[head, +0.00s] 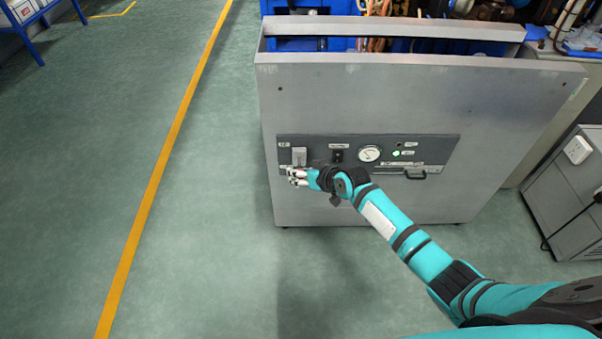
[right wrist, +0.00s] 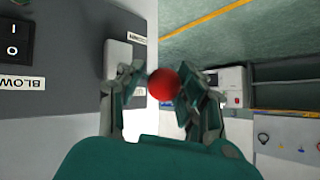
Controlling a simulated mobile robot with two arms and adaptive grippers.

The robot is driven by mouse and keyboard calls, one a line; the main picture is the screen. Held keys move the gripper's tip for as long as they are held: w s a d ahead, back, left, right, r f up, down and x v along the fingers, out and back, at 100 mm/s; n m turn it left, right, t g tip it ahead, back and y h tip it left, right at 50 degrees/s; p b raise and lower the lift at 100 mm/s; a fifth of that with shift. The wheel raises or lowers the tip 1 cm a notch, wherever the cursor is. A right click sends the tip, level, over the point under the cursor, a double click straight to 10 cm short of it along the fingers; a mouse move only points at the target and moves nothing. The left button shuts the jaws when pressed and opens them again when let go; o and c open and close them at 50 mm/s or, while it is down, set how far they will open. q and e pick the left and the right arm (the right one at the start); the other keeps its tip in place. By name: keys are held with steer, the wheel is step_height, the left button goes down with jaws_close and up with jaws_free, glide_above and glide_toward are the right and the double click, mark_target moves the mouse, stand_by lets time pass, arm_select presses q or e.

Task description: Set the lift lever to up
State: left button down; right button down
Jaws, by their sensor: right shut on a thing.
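The lift lever ends in a red ball knob (right wrist: 163,84), seen in the right wrist view between my fingers. Its pale mounting plate (head: 299,155) is at the left end of the dark control panel (head: 440,147) on the grey cabinet; the plate also shows in the right wrist view (right wrist: 121,56). My right gripper (head: 295,176), seen also in the wrist view (right wrist: 160,100), is shut on the knob, just below the plate in the head view. The lever's shaft is mostly hidden by my fingers, so its exact angle is hard to tell. My left gripper is out of view.
The panel also carries a black blow switch (head: 338,155), a round gauge (head: 369,154), a lit green lamp (head: 396,154) and a handle (head: 415,175). The floor left of the grey cabinet (head: 400,98) is clear. A second cabinet (head: 565,190) stands at the right.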

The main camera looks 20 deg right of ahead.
steer(key=shift+w+a+r, duration=0.3)
steer(key=shift+a+r, duration=0.15)
steer(key=shift+r, duration=0.35)
steer(key=c, duration=1)
jaws_free()
steer(key=shift+a, duration=0.1)
steer(key=shift+o, duration=0.3)
steer(key=shift+f, duration=0.15)
steer(key=shift+d+f, duration=0.2)
steer(key=shift+s+d+r, duration=0.25)
steer(key=shift+s+d, duration=0.05)
steer(key=shift+s, duration=0.1)
steer(key=v, duration=1.1)
steer(key=shift+a, duration=0.15)
